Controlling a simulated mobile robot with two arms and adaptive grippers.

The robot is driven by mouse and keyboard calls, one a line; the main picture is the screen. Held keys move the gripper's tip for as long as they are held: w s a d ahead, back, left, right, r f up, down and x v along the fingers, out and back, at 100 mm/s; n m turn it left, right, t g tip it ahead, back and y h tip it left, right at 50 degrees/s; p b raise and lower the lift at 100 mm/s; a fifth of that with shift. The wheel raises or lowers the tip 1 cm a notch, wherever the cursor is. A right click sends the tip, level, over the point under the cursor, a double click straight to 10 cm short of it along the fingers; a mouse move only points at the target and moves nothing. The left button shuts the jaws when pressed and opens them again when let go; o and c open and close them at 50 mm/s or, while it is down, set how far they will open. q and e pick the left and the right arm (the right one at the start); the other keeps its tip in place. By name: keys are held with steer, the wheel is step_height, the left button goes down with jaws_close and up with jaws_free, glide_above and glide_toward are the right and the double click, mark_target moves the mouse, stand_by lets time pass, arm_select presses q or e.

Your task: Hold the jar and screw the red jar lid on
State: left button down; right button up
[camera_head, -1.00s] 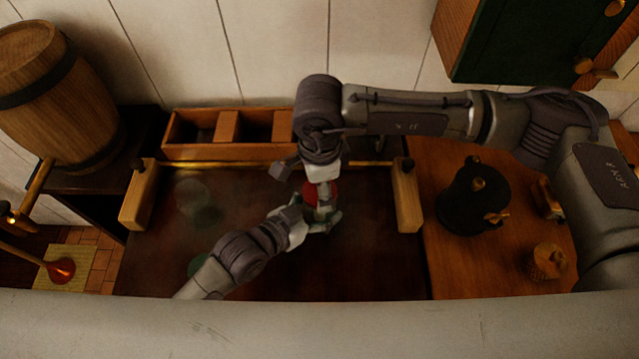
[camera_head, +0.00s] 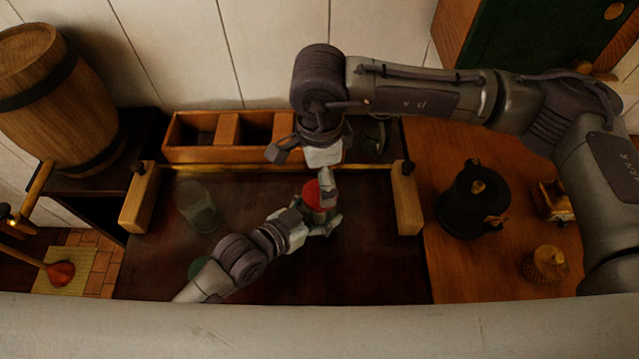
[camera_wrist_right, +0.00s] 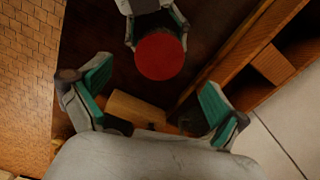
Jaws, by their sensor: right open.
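The red jar lid (camera_head: 312,195) shows as a round red disc, and it is also in the right wrist view (camera_wrist_right: 159,57). My left gripper (camera_head: 318,225) comes in from the lower left and is closed around the jar just below the lid. The jar is almost wholly hidden by the lid and the fingers. The lid sits over the jar, but I cannot tell how tightly. My right gripper (camera_head: 305,172) is above and behind the lid, open and empty. In its wrist view its green-padded fingers (camera_wrist_right: 155,92) are wide apart, with the lid beyond them.
A clear glass jar (camera_head: 198,208) stands on the dark table (camera_head: 370,265) at left, with a green round thing (camera_head: 200,267) nearer. A wooden divided box (camera_head: 230,152) lies behind. Wooden blocks (camera_head: 138,200) (camera_head: 406,200) flank the table. A dark pot (camera_head: 472,197) stands at right.

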arm_select(q)
jaws_free()
arm_select(e)
step_height(320, 180, up, 7)
stand_by(0.4)
arm_select(q)
steer(key=v, duration=1.2)
stand_by(0.3)
